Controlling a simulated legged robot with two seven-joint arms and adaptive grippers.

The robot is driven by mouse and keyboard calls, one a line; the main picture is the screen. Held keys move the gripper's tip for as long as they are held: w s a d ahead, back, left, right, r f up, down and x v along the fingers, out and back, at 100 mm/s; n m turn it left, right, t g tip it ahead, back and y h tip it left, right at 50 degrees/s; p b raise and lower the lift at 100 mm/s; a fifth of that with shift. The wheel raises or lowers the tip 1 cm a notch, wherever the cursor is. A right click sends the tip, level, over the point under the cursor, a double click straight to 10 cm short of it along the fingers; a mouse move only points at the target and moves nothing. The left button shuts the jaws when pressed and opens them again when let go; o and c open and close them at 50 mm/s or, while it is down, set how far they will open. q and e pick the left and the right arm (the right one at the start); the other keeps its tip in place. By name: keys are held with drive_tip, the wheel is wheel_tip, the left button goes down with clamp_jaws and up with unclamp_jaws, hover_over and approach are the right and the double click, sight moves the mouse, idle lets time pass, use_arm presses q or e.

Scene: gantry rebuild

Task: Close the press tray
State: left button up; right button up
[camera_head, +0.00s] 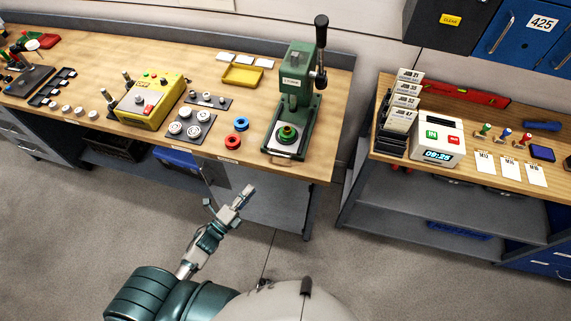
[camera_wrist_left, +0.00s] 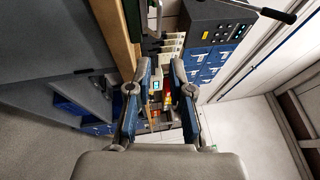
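The green press (camera_head: 296,85) stands at the right end of the wooden bench, its black-knobbed lever upright. Its press tray (camera_head: 274,146) sits low at the front of the press, with a light plate, a green round part (camera_head: 287,134) on it and a handle along the front edge. The tray looks drawn out toward the bench's front edge. My left gripper (camera_head: 247,191) is in front of the bench and below the tray, apart from it. In the left wrist view its fingers (camera_wrist_left: 160,68) are spread with nothing between them. My right gripper is not in view.
Red and blue rings (camera_head: 241,124) lie left of the press, near a yellow control box (camera_head: 151,101) and a yellow tray (camera_head: 242,76). A second bench (camera_head: 473,165) with a clock box (camera_head: 437,137) stands to the right across a gap. The floor before the benches is clear.

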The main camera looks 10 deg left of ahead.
use_arm(q)
approach(279, 155)
drive_tip(key=p+x, duration=0.1)
drive_tip(key=x, duration=0.3)
drive_tip(key=p+x, duration=0.1)
drive_tip(key=x, duration=0.4)
drive_tip(key=shift+w+f, duration=0.2)
drive_tip(key=shift+w, duration=0.05)
drive_tip(key=shift+w+d, duration=0.4)
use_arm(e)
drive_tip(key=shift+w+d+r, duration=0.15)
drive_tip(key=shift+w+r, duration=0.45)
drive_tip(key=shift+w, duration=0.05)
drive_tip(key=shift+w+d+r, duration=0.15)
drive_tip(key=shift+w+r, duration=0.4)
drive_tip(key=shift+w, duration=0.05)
use_arm(q)
drive_tip(key=shift+a, duration=0.1)
drive_tip(key=shift+a, duration=0.15)
clamp_jaws()
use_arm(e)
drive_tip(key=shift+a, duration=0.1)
